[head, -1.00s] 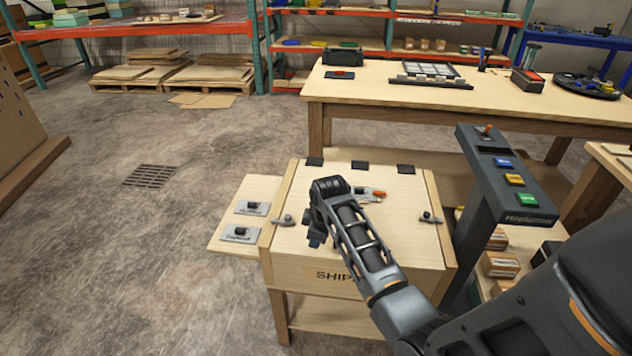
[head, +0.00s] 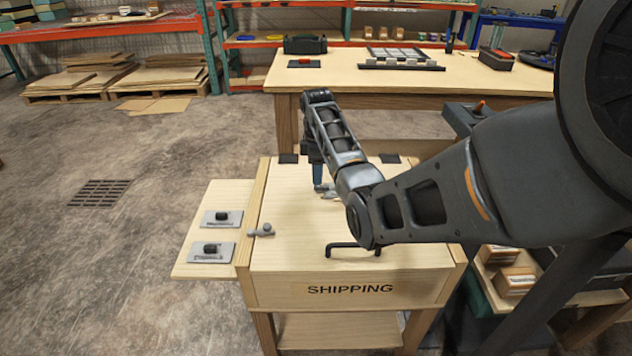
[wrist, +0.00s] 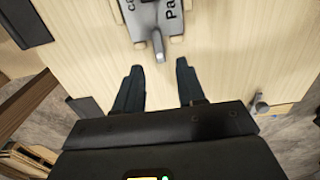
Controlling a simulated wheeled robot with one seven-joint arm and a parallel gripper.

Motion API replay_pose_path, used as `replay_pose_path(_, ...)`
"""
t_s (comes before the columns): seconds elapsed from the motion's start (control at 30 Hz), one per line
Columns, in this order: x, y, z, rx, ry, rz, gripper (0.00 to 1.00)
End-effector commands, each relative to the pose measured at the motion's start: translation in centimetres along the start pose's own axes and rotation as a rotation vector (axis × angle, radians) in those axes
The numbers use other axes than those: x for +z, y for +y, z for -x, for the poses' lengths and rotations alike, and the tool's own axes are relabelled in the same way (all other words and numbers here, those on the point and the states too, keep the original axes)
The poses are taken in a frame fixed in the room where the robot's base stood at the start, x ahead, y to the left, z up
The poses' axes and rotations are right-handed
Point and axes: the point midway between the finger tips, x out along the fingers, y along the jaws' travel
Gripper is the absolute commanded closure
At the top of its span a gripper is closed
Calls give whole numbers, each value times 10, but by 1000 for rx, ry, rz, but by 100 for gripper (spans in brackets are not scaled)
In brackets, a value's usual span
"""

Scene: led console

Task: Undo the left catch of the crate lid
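The pale wooden crate's lid (head: 290,255) is closed, with a black handle (head: 352,248) near its front. The left catch (head: 262,230), a small grey lever with a round knob, sits on the lid's left edge. What appears to be the same catch shows at lower right in the wrist view (wrist: 262,104). My gripper (wrist: 158,78) is open and empty above the back part of the lid, apart from the catch. A grey plate with a lever (wrist: 158,44) lies just ahead of the fingertips. My arm hides the right catch in the head view.
A side shelf (head: 190,262) left of the crate carries two grey plates with black knobs. A long workbench (head: 400,85) stands behind. A console post (head: 462,118) rises at right, mostly behind my arm.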

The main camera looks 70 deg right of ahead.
Motion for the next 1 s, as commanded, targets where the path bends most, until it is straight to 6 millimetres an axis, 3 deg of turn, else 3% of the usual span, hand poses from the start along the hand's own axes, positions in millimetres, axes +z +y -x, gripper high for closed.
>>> replay_pose_path(0.23, 0, 0, -31, -1, 0, 0, 61)
replay_pose_path(0.6, 0, 0, -37, 2, 1, -1, 61)
replay_pose_path(1.0, 0, 0, -37, 1, 1, -1, 98)
